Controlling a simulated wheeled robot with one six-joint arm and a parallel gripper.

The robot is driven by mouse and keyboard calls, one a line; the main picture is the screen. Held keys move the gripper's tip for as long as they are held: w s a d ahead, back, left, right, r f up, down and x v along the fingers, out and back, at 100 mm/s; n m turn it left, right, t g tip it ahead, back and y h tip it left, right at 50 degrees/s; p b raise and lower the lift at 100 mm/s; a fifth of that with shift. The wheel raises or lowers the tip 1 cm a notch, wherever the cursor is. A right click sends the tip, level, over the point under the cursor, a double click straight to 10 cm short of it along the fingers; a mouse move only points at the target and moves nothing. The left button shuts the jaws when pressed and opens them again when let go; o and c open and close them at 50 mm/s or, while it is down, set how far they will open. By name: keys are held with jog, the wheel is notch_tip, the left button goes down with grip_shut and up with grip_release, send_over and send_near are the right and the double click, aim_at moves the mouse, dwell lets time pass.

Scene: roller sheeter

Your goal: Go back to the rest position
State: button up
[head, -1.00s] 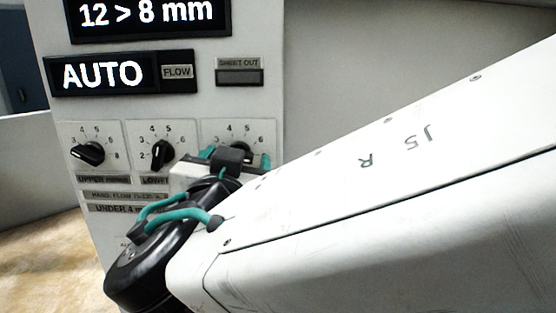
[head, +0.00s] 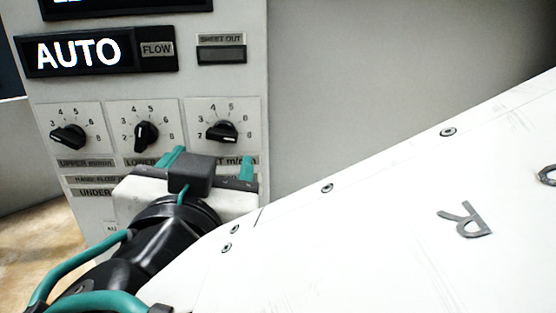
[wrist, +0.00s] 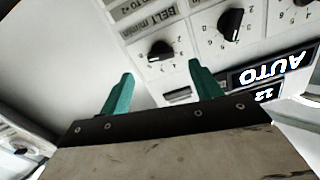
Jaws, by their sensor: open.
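My gripper (head: 210,163) is in front of the control panel, its two teal fingers apart with nothing between them. In the head view it sits just below the right-hand dial knob (head: 222,132), which is fully visible. The wrist view shows the open fingers (wrist: 162,71) pointing toward the panel. The belt knob (wrist: 160,50) appears beyond them, apart from both fingers. The middle knob (head: 146,136) and the left knob (head: 68,138) stand clear of the gripper. My white arm fills the lower right of the head view.
The panel carries a lit AUTO display (head: 78,53) with a FLOW label beside it and a SHEET OUT button (head: 221,54). A plain pale machine surface (head: 370,70) lies to the right. A tan floor (head: 35,240) shows at lower left.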

jog(key=d+f+n+g+h, duration=0.3)
jog(key=d+f+n+g, duration=0.15)
jog(key=d+f, duration=0.35)
jog(key=d+f+n+g+h, duration=0.35)
jog(key=d+f+g, duration=0.2)
jog(key=d, duration=0.55)
jog(key=s+d+f+m+g+y, duration=0.1)
jog(key=s+d+m+g+y, duration=0.1)
jog(key=d, duration=0.6)
jog(key=s+d+m+g+y, duration=0.3)
jog(key=d+m+g, duration=0.1)
jog(key=d, duration=0.4)
jog(key=shift+s+d+f+m+g, duration=0.2)
jog(key=shift+d+f+m+g, duration=0.1)
jog(key=shift+d+f+m, duration=0.1)
